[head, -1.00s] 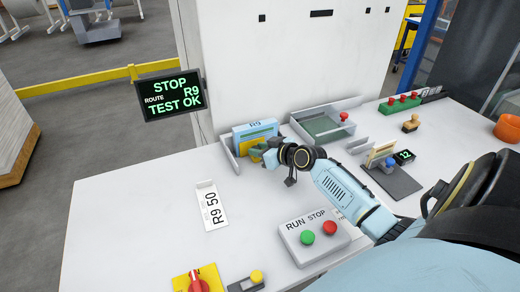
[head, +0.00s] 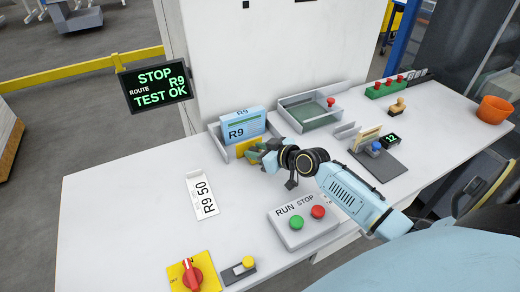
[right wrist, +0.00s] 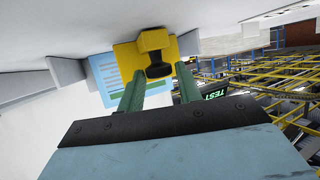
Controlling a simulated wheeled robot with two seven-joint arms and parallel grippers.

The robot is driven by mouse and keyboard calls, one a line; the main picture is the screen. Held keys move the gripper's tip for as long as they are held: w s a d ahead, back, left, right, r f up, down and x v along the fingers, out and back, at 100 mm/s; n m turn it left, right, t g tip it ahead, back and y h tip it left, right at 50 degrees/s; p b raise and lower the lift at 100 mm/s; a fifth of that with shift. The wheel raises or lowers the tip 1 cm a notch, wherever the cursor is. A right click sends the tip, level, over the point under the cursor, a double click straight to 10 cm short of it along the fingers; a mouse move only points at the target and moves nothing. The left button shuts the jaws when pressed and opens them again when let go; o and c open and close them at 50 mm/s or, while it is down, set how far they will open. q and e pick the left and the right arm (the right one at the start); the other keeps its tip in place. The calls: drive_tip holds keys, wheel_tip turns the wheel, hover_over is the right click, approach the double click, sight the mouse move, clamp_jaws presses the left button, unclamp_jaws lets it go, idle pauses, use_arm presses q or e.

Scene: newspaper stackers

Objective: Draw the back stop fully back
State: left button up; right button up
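A yellow block (head: 243,147) stands low at the front of a blue R9 bundle (head: 243,127) at the back of the table. In the right wrist view the yellow block (right wrist: 127,57) carries a black knob (right wrist: 159,70). I take it to be the back stop, though no label shows this. My right gripper (head: 258,152) is just right of the yellow block in the head view. In the wrist view its green fingers (right wrist: 160,78) are apart, with the black knob between or just beyond their tips. I cannot tell whether they touch it. My left gripper is out of view.
Low grey walls (head: 218,143) flank the bundle. A green-floored tray (head: 309,122) with a red knob stands to its right. A RUN/STOP box (head: 303,228) sits in front of my right arm. A screen (head: 155,87) reads STOP, R9, TEST OK. The table's left part is mostly clear.

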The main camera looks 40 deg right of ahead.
wheel_tip(320, 180, up, 10)
drive_tip(key=p, duration=0.1)
drive_tip(key=shift+p, duration=0.4)
idle(0.4)
